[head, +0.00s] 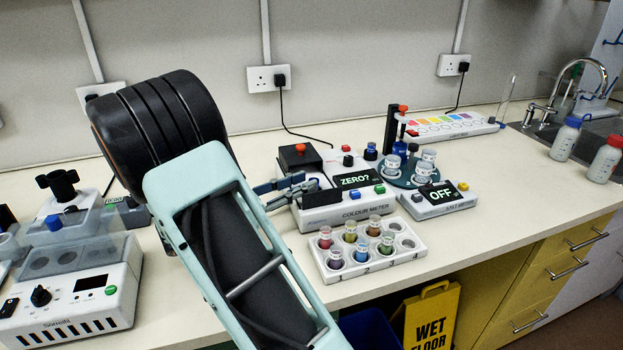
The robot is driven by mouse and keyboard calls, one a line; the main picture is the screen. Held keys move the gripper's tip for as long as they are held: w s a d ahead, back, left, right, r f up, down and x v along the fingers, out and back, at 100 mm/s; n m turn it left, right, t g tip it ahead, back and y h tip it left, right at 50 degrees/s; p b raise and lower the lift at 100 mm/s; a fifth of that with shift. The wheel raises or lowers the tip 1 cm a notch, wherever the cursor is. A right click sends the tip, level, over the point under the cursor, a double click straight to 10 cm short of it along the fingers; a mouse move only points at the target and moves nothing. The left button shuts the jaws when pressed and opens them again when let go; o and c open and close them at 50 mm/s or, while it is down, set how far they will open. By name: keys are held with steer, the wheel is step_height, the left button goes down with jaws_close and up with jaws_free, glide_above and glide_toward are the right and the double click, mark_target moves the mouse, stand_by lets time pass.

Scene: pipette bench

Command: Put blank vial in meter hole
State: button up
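The white colour meter (352,210) stands at mid-bench, its display reading "ZERO?". My gripper (308,183) is over the left part of the meter, with its fingers pointing right. I cannot tell the gap between the fingertips, and I see no vial there. The meter hole cannot be made out; the gripper covers part of the meter's top. Several pale, clear-looking vials (393,162) stand in a round teal holder (402,182) right of the meter. I cannot tell which vial is the blank. A white rack (375,269) in front holds several coloured vials (325,237).
A small box reading "OFF" (437,200) stands right of the meter. A black box with a red knob (300,158) is behind the gripper. A white instrument (75,300) is at left. Bare bench (510,190) lies to the right, before the sink and bottles (565,140).

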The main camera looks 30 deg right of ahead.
steer(key=shift+s+a, duration=0.1)
steer(key=shift+a, duration=1.75)
